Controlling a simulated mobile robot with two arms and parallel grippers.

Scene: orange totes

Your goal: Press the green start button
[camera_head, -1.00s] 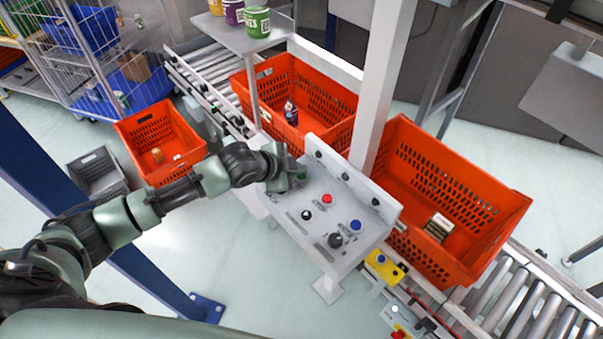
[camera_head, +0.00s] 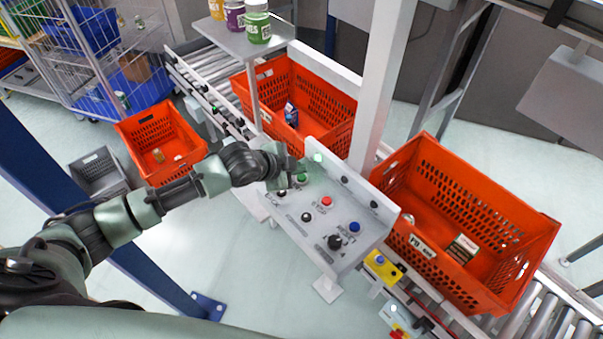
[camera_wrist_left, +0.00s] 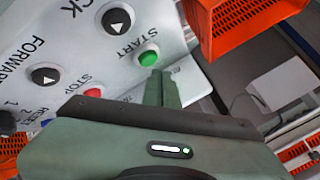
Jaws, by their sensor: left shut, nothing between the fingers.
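The green start button (camera_head: 302,178) is on the sloped white control panel (camera_head: 290,223), near its upper left end. In the left wrist view it is the round green button (camera_wrist_left: 148,58) beside the word START. My left gripper (camera_head: 288,171) is shut and empty, just left of the button in the head view. In the left wrist view the shut fingers (camera_wrist_left: 158,80) end right at the button's lower edge; I cannot tell whether they touch it. My right gripper is not in view.
The panel also carries a red stop button (camera_head: 326,201), a blue button (camera_head: 354,227) and black knobs. A green light (camera_head: 317,157) glows on its back plate. Orange totes (camera_head: 480,205) stand on the conveyor behind. A white post (camera_head: 380,90) rises behind the panel.

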